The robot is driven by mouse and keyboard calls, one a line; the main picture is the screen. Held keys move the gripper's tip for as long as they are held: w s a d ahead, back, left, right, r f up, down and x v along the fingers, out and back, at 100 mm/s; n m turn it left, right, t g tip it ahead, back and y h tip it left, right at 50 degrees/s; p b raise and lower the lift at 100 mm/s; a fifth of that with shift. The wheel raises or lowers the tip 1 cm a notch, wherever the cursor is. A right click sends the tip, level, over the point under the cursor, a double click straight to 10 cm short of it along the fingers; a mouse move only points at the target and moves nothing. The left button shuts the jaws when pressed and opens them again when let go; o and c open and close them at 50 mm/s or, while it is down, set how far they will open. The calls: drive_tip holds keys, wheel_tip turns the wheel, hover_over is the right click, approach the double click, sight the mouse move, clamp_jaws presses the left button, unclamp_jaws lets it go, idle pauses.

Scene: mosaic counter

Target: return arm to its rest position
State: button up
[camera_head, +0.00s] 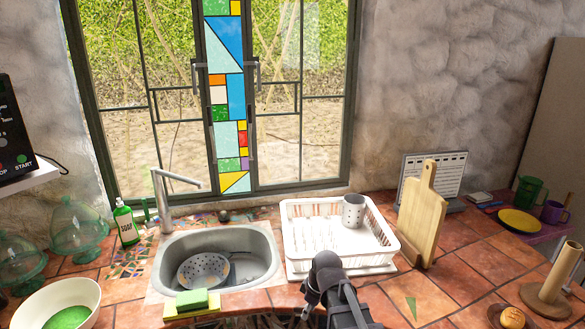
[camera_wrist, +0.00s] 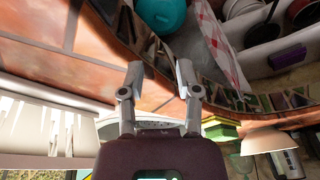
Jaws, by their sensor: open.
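My gripper (camera_wrist: 161,82) is open in the wrist view, its two fingers spread with nothing between them. It is over the tiled counter (camera_wrist: 40,30) near the counter's front edge. In the head view my dark arm rises from the bottom edge and ends in front of the white dish rack (camera_head: 298,262). The fingers are not clear there. The dish rack also shows at the lower left of the wrist view (camera_wrist: 30,130).
A grey cup (camera_head: 353,211) stands in the rack. The sink (camera_head: 265,245) holds a colander (camera_head: 203,269). A green sponge (camera_head: 192,299) lies at the sink's front. A cutting board (camera_head: 420,222) stands right of the rack. Tiles (camera_head: 440,285) are bare right of my arm.

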drive_tip(key=s+d+f+m+h+b, duration=0.2)
drive_tip(key=s+d+m, duration=0.5)
drive_tip(key=d+m, duration=0.4)
drive_tip(key=shift+d+f+g, duration=0.3)
drive_tip(key=shift+d+g, duration=0.1)
drive_tip(key=shift+d, duration=0.3)
